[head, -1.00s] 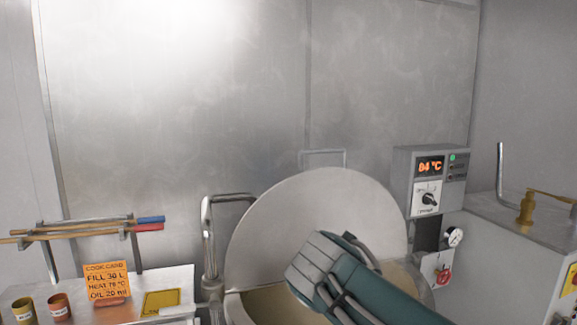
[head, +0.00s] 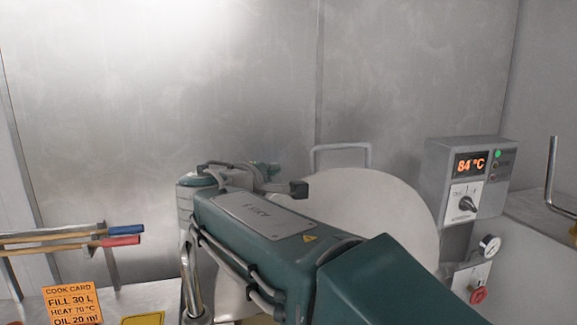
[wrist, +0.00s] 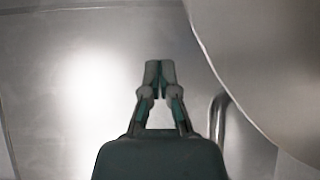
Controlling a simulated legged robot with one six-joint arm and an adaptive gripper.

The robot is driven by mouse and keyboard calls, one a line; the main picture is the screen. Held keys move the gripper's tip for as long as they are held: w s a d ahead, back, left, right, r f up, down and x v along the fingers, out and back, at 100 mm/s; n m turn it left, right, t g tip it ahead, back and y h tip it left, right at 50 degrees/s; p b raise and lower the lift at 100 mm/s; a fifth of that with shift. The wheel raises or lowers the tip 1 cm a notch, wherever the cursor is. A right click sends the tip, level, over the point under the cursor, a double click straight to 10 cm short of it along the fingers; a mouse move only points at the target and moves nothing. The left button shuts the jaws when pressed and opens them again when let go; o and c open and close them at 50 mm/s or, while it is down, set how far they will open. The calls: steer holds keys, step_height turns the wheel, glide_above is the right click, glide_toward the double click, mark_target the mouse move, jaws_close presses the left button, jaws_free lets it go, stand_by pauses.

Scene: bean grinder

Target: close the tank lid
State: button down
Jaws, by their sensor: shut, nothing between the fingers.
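The tank lid (head: 385,205) is a round pale metal disc, raised and tilted up in front of the back wall. A metal loop (head: 341,148) shows at its upper edge; I cannot tell if it is joined to the lid. My gripper (head: 299,188) is by the lid's upper left edge in the head view, with my arm covering the lid's lower left. In the wrist view my gripper (wrist: 160,68) has its fingertips together and empty, left of the lid (wrist: 265,60). I see no clear contact. Most of the tank (head: 232,305) is hidden behind my arm.
A bent metal pipe (head: 190,275) stands left of the tank and shows in the wrist view (wrist: 217,115). An orange cook card (head: 71,304) stands at left.

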steer(key=x, duration=1)
steer(key=shift+s+d+r, duration=0.1)
steer(key=shift+s+d, duration=0.15)
steer(key=shift+s, duration=0.5)
steer(key=shift+s+d+r, duration=0.1)
steer(key=shift+s+d, duration=0.15)
steer(key=shift+s, duration=0.45)
steer(key=shift+s+d, duration=0.25)
steer(key=shift+s, duration=0.5)
